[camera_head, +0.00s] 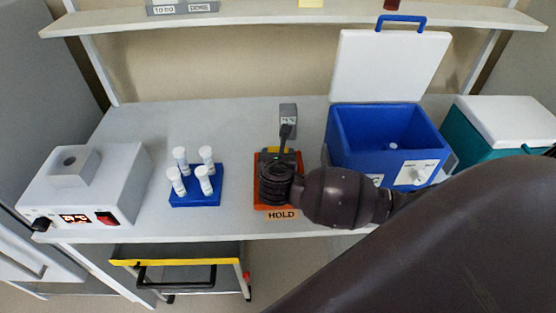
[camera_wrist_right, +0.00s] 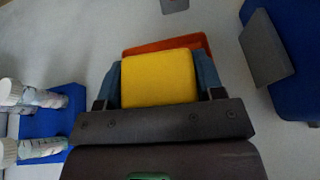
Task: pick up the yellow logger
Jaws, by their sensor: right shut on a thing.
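The yellow logger (camera_wrist_right: 158,78) fills the middle of the right wrist view, with a blue-grey finger against each side. My right gripper (camera_wrist_right: 158,90) is shut on it. An orange tray (camera_wrist_right: 196,42) shows behind and beneath the logger. In the head view my right gripper (camera_head: 281,158) comes down over the orange tray (camera_head: 262,207) marked HOLD, and my wrist hides most of the logger. I cannot tell whether the logger touches the tray. My left gripper is not in view.
A blue rack (camera_head: 208,196) with several white-capped vials stands left of the tray. A grey labelled block (camera_head: 288,113) is behind it. An open blue cooler (camera_head: 365,145) stands right, a teal box (camera_head: 477,142) beyond it. A white instrument (camera_head: 110,185) is far left. A shelf (camera_head: 250,18) runs above.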

